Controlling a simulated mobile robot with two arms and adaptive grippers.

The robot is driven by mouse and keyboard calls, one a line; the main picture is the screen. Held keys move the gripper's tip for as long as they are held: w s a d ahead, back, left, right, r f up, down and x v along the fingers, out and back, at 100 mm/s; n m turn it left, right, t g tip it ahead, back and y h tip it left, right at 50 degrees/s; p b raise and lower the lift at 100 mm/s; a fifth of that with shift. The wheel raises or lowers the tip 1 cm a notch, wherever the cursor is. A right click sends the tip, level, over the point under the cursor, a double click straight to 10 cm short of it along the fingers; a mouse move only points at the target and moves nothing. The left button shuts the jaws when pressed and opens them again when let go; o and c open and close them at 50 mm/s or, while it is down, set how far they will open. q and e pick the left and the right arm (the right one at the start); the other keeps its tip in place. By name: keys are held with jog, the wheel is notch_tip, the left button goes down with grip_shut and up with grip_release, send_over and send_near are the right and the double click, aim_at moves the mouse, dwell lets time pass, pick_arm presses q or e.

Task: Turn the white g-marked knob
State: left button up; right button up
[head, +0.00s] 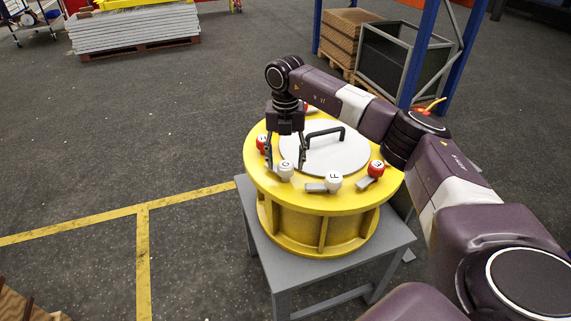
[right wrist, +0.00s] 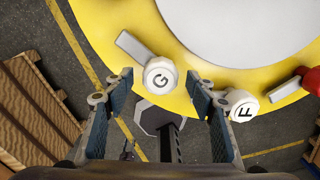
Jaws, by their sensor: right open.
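The white G-marked knob (head: 285,170) sits on the rim of the yellow drum (head: 300,203). In the right wrist view the G knob (right wrist: 160,77) has its grey lever pointing to the upper left. My right gripper (head: 286,160) is open just above the G knob, its fingers reaching down on either side. In the right wrist view my right gripper (right wrist: 163,80) shows its two fingers apart, with the G knob between and just beyond the tips, and no visible grip on it. My left gripper is not in view.
A white F knob (head: 333,181) stands close by on the rim; in the right wrist view it is beside the right fingertip. Red knobs (head: 376,168) sit further round. The white lid (head: 340,158) has a black handle. The drum stands on a grey table (head: 283,277).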

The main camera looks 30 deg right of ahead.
aim_at(285, 164)
notch_tip(285, 164, up, 10)
jog(key=shift+r, duration=0.2)
dwell(0.5)
